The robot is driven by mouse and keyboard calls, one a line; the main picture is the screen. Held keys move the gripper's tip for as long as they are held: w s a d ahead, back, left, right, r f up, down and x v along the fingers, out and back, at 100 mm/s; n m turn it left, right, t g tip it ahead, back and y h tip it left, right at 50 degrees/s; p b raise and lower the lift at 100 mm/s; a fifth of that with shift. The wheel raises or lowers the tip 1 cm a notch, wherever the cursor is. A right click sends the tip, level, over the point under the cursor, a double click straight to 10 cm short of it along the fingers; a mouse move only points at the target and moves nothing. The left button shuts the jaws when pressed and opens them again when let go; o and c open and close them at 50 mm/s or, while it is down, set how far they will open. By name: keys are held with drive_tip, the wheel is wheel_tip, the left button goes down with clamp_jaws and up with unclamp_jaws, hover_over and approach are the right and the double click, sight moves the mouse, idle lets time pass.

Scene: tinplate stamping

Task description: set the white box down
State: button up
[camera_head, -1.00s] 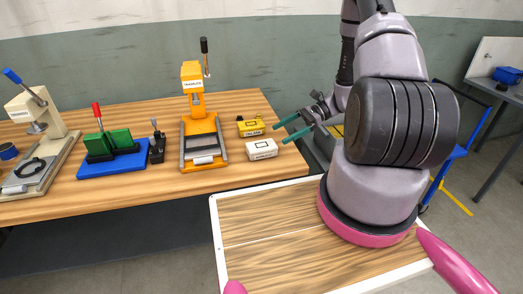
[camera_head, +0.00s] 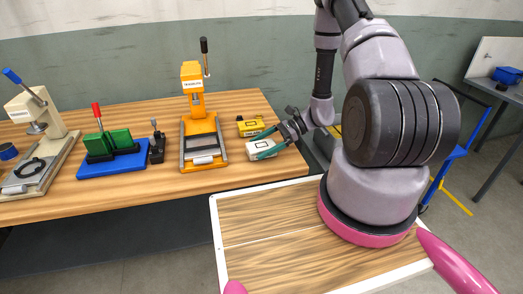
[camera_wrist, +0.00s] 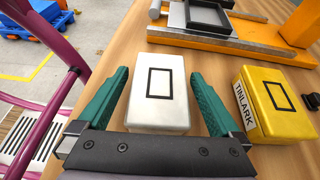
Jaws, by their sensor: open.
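The white box (camera_wrist: 158,98) lies flat on the wooden table, with a dark rectangle outlined on its top. In the head view the white box (camera_head: 258,149) sits near the table's right end, partly hidden by my fingers. My gripper (camera_head: 268,142) is open, reaching in from the right with its green fingers at the box. In the wrist view my gripper (camera_wrist: 160,92) has one finger on each side of the box, with a small gap visible on each side.
A yellow box (camera_wrist: 270,103) marked TINLARK stands close beside my right finger in the wrist view. An orange press (camera_head: 202,140) stands left of the boxes. A green and blue fixture (camera_head: 112,152) is further left. The table's right edge is near.

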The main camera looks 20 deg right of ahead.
drive_tip(key=c, duration=1.4)
drive_tip(key=shift+r, duration=0.1)
